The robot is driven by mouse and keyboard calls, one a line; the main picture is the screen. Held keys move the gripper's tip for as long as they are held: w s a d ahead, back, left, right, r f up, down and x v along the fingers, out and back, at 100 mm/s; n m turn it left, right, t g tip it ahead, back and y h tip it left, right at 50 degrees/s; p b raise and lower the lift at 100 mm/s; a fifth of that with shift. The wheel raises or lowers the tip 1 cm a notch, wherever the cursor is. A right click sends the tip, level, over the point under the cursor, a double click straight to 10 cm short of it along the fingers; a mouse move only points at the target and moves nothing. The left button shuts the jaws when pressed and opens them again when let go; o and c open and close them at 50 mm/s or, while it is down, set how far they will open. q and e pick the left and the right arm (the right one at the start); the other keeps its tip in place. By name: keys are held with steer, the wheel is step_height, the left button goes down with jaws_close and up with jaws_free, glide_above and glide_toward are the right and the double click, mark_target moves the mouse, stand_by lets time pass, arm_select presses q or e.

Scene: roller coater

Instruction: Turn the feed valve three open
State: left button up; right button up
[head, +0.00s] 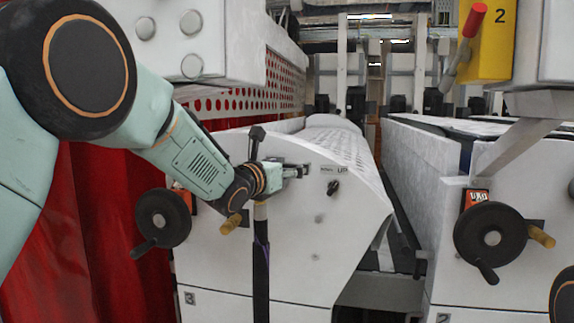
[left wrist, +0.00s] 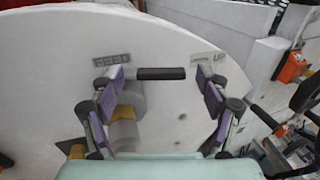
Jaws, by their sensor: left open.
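The feed valve's black lever handle (left wrist: 160,74) lies level in the left wrist view, under the FEED label on the white panel. Its grey and brass-coloured body (left wrist: 126,118) shows behind and below, between my fingers. My left gripper (left wrist: 161,76) is open, with one finger on each side of the lever; I cannot tell whether either touches it. In the head view my left gripper (head: 296,171) is at the white end panel (head: 310,235) of the machine marked 3. My right gripper is not in view.
A black handwheel (head: 163,218) stands left of my left wrist, and another (head: 493,238) is on machine 2 at right. A yellow box (head: 489,45) is at upper right.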

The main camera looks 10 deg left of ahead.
arm_select(q)
steer(key=shift+w+d+f, duration=0.15)
steer(key=shift+w+f, duration=0.05)
steer(key=shift+w, duration=0.1)
steer(key=shift+s+r, duration=0.35)
steer(key=shift+s, duration=0.15)
steer(key=c, duration=0.4)
steer(key=shift+w+f, duration=0.2)
steer(key=shift+w, duration=0.1)
steer(key=c, duration=0.4)
steer(key=shift+f, duration=0.2)
jaws_close()
